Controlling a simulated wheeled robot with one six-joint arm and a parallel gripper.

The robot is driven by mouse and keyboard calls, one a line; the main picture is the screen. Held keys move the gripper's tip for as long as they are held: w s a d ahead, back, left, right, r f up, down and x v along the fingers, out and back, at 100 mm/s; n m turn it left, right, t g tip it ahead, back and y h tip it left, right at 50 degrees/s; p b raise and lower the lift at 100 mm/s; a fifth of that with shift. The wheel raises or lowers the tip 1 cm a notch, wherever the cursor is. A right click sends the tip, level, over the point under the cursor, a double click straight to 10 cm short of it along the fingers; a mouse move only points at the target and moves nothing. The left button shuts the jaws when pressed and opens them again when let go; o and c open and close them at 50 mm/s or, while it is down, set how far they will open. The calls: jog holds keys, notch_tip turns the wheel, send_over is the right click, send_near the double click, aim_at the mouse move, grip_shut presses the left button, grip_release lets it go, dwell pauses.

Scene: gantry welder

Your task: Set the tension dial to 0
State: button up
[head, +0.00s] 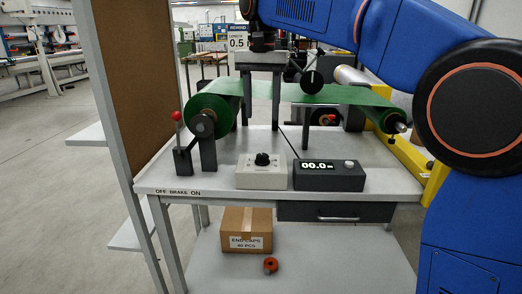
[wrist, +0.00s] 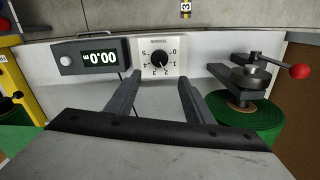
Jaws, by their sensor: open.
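The tension dial is a black knob (head: 262,159) on a small light-grey box (head: 247,179) on the bench. In the wrist view the knob (wrist: 160,58) has numbers 0 to 5 around it. Its white mark seems to point between 2 and 3, but it is too small to be sure. My gripper (head: 261,126) hangs above the dial, fingers pointing down, open and empty. In the wrist view its two fingers (wrist: 158,77) are spread wide, with the knob just beyond the tips and between their lines. They do not touch the knob.
A dark display box (head: 330,177) reading 00.0 stands right beside the dial box. A red-knobbed brake lever (head: 178,135) and green roll (head: 212,117) are to the left. Green web (head: 310,95) runs behind my gripper. A carton (head: 246,225) sits on the lower shelf.

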aim_at(263, 155)
notch_tip(263, 155, down, 13)
jog(key=shift+d+r, duration=0.1)
dwell(0.4)
jog(key=c, duration=1)
